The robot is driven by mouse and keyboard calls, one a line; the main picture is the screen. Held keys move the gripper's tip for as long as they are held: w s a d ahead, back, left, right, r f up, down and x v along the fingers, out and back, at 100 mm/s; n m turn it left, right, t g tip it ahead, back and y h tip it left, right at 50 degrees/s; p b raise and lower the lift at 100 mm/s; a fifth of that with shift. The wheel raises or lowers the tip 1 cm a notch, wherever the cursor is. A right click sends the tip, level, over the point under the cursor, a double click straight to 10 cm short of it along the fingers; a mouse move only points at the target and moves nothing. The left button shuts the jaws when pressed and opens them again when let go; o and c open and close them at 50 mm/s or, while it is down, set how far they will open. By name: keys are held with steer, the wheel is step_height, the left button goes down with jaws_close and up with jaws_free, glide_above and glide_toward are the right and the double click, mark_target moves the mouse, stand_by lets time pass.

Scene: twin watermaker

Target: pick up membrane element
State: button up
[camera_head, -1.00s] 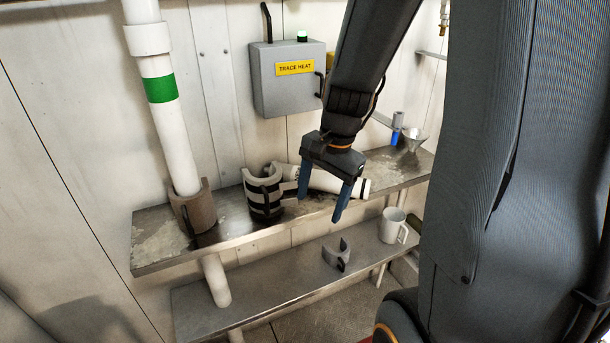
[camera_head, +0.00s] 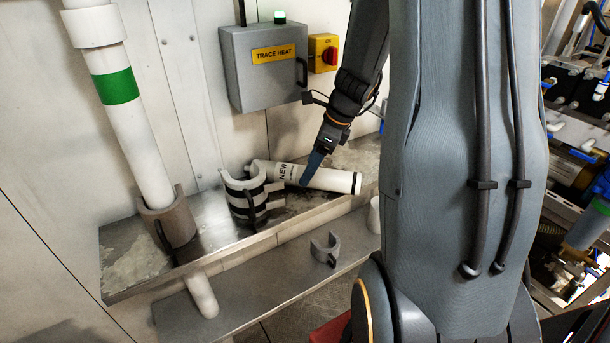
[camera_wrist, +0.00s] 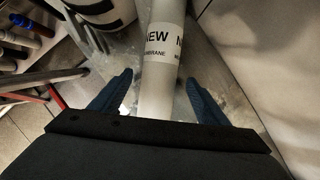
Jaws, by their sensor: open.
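The membrane element (camera_head: 330,179) is a white cylinder with black lettering and a dark band near its right end. It lies on the upper metal shelf, its left end beside the striped grey cuff. My gripper (camera_head: 312,170) is pointed down at its middle, and only one blue finger shows clearly there. In the wrist view the membrane element (camera_wrist: 160,75), printed "NEW" and "MEMBRANE", runs between the two spread blue fingers of my gripper (camera_wrist: 160,92). A gap shows on both sides, and nothing is gripped. The near part is hidden behind the gripper body.
The upper shelf (camera_head: 125,260) also holds the striped cuff (camera_head: 245,198) and a brown collar around the white pipe (camera_head: 140,150). A grey clip (camera_head: 325,248) lies on the lower shelf. The trace heat box (camera_head: 262,65) hangs on the wall behind. My arm hides the shelf's right end.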

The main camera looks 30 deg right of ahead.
steer(key=shift+x, duration=1.45)
steer(key=shift+s, duration=0.1)
steer(key=shift+c, duration=0.2)
steer(key=c, duration=1.7)
steer(key=shift+o, duration=0.2)
steer(key=shift+r, duration=0.2)
